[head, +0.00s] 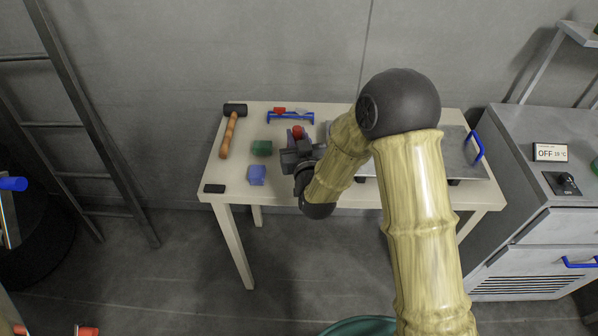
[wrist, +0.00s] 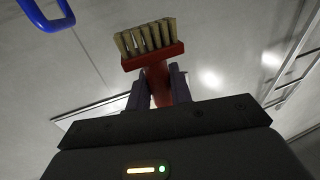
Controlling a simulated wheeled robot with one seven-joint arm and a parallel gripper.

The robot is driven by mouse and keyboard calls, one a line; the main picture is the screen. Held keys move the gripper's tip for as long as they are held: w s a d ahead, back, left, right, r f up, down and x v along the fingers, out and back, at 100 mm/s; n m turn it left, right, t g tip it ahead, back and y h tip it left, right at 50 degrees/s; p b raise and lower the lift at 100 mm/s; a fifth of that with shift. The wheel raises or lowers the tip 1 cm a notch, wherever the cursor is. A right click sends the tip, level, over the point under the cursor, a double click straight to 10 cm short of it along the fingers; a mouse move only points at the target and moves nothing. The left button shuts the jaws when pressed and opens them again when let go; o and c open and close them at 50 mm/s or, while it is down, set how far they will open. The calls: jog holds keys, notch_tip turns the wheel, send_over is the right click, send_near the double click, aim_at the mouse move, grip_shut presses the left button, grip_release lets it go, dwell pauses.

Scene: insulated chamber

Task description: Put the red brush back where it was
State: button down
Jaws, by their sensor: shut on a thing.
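My gripper (head: 297,146) is shut on the red brush (head: 298,131), over the white table (head: 212,178) in the head view. Only a small red part of the brush shows there. In the wrist view, the gripper's dark fingers (wrist: 158,88) hold the brush by its red handle (wrist: 158,80). Its head, with pale bristles (wrist: 145,38), sticks out beyond the fingertips. A blue rack (head: 290,120) with red on it stands near the table's back edge, behind the gripper. I cannot tell where the brush was before.
A mallet (head: 229,132), a green block (head: 261,148), a blue block (head: 256,174) and a small black item (head: 214,188) lie on the table's left part. A metal tray or lid with a blue handle (head: 477,147) is at its right, partly behind my arm. A grey cabinet (head: 520,130) stands farther right.

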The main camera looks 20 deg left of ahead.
jog(key=shift+s+a, duration=0.2)
jog(key=shift+s, duration=0.15)
jog(key=shift+s+f, duration=0.15)
jog(key=shift+f, duration=2.7)
jog(key=shift+f, duration=0.1)
jog(key=shift+f+p, duration=0.45)
jog(key=shift+f, duration=1.55)
jog(key=shift+f, duration=0.15)
jog(key=c, duration=1.3)
grip_release()
jog(key=shift+w, duration=0.2)
jog(key=shift+o, duration=0.2)
jog(key=shift+w, duration=0.1)
